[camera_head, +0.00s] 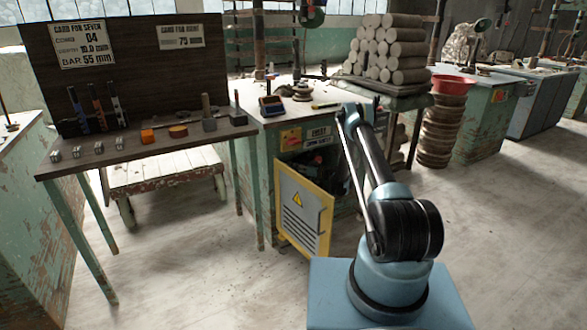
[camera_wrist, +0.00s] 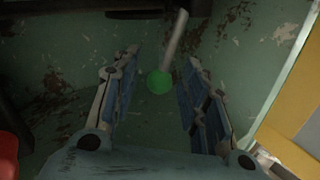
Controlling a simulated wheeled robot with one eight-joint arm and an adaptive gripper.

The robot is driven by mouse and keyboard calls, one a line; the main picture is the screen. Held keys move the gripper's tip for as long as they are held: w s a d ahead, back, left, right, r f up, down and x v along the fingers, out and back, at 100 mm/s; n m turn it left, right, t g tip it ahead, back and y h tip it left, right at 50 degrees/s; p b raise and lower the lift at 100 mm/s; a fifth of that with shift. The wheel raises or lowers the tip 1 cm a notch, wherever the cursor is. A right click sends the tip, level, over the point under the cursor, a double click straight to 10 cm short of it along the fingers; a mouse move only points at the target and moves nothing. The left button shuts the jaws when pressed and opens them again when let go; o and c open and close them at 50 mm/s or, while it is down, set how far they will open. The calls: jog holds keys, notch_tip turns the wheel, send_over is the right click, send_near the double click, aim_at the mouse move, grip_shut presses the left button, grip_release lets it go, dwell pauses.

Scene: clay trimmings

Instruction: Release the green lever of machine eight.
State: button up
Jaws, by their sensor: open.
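The green lever shows in the wrist view as a green ball knob (camera_wrist: 159,82) on a pale metal rod that slants up to the right. My gripper (camera_wrist: 162,68) is open, with one finger left of the knob and one right of it. The knob appears between the fingers; I cannot tell whether it is level with them in depth. In the head view my arm reaches to the green machine (camera_head: 262,165), whose yellow door (camera_head: 303,212) stands open. The lever and my gripper are hard to make out there.
The yellow door edge (camera_wrist: 296,110) is close on the right in the wrist view. Something red (camera_wrist: 8,155) is at its lower left. In the head view a workbench (camera_head: 170,148) with small tools is left, and stacked clay bars (camera_head: 385,48) stand behind.

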jog(key=shift+w+a, duration=0.15)
jog(key=shift+a, duration=0.1)
jog(key=shift+c, duration=0.6)
grip_shut()
jog(key=a+n+h, duration=0.1)
jog(key=s+a+n+h, duration=0.1)
jog(key=n, duration=0.1)
jog(key=shift+s+a+r, duration=0.1)
jog(key=shift+s+r, duration=0.2)
jog(key=shift+s+a+f+n+h, duration=0.15)
jog(key=shift+s+a+n+h, duration=0.35)
jog(key=shift+a+n+h, duration=0.4)
jog(key=shift+s+a+f+n+h, duration=0.15)
jog(key=shift+s+a+n+h, duration=0.05)
jog(key=shift+n+h, duration=0.2)
